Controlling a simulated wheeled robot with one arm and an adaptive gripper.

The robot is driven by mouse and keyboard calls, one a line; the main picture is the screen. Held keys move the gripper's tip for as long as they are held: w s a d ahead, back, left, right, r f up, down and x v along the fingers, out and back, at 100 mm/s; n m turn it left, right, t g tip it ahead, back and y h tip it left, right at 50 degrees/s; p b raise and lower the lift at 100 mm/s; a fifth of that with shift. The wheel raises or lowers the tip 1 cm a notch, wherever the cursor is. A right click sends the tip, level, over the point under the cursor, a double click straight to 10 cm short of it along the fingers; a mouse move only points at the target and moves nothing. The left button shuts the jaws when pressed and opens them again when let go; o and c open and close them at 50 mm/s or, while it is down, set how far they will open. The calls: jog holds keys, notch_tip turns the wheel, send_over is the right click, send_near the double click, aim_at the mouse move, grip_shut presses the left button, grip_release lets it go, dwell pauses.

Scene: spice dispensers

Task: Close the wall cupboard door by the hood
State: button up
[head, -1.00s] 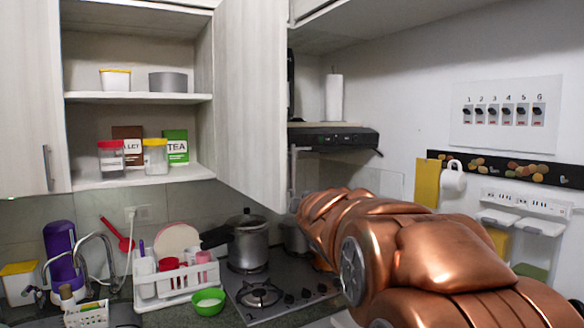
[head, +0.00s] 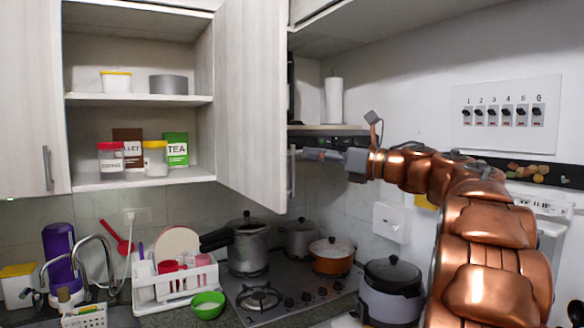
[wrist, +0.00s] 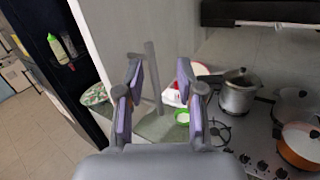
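The wall cupboard door (head: 250,100) by the hood stands open, swung out toward me, as a pale wood panel. Its grey bar handle (head: 290,172) is near the lower free edge. My gripper (head: 306,154) is level with the handle, just right of it. In the wrist view my gripper (wrist: 159,78) is open, its two purple-padded fingers apart. The handle (wrist: 152,75) shows upright between them, against the door (wrist: 140,25). I cannot tell if a finger touches it. The cupboard's inside shelves (head: 140,99) are in view.
The hood (head: 335,138) is behind my gripper. Below are the stove (head: 270,300), a steel pressure cooker (head: 247,245), an orange pan (head: 332,256) and a rice cooker (head: 391,285). A dish rack (head: 178,283) stands left of the stove.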

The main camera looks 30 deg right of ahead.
notch_tip(320, 180, down, 2)
jog(key=s+f+n+g, duration=0.1)
jog(key=s+n+g, duration=0.1)
jog(key=p, duration=0.3)
send_over(292, 188)
jog(key=shift+w+d+r+y, duration=0.2)
jog(key=shift+y, duration=0.1)
jog(key=shift+c, duration=0.2)
grip_shut()
